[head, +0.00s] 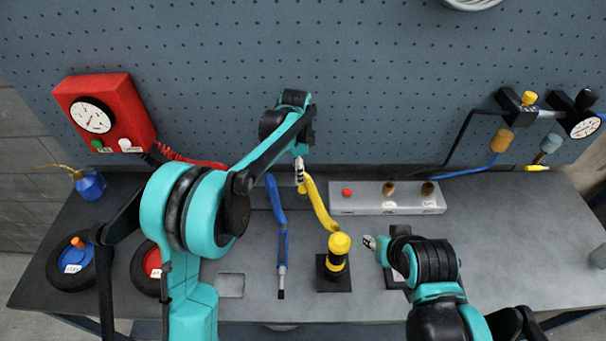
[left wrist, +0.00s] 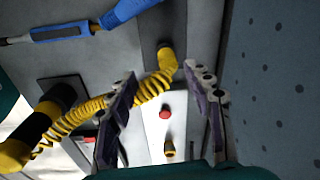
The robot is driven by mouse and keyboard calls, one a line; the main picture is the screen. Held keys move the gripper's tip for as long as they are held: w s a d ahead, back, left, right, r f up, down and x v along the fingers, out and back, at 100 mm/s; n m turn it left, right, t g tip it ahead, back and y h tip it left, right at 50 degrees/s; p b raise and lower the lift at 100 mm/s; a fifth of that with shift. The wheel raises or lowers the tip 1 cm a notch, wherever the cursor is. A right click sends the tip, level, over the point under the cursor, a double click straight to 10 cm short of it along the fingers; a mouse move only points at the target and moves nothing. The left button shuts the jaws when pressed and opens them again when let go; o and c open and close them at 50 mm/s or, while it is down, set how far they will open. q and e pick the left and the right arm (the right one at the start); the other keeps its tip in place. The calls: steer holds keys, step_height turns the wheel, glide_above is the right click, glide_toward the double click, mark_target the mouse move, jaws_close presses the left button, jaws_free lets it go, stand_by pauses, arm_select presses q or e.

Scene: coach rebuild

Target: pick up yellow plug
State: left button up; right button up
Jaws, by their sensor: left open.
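The likely yellow plug (left wrist: 167,60) is the rounded yellow end of a coiled yellow hose (left wrist: 62,123). In the left wrist view it lies just beyond my open left fingertips (left wrist: 165,74), close to the line between them. In the head view my left gripper (head: 299,170) points down over that end of the hose (head: 318,204), and partly hides it. The hose's other end meets a black and yellow cylinder (head: 336,262) with a yellow cap. My right gripper (head: 372,243) is right of the cylinder; its finger gap is too small to tell.
A grey box (head: 360,203) with a red button (left wrist: 165,111) and brown fittings stands close by my left gripper. A blue tool (head: 282,245) lies left of the hose. A pegboard wall (head: 400,70) rises behind. The bench (head: 530,250) is clear at the right.

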mark_target(305, 180)
arm_select(q)
steer(key=shift+w+d+f+m+g+p, duration=0.3)
steer(key=shift+w+d+f+m+p, duration=0.1)
steer(key=shift+w+d+f+m, duration=0.4)
steer(key=f, duration=0.2)
steer(key=shift+d+f, duration=0.2)
steer(key=shift+f, duration=0.1)
steer(key=f, duration=0.1)
steer(key=f+b, duration=0.1)
steer(key=f, duration=0.3)
steer(key=shift+w+a+f, duration=0.1)
steer(key=shift+a+f, duration=0.15)
steer(key=shift+a, duration=0.1)
jaws_close()
arm_select(e)
steer(key=shift+r, duration=0.1)
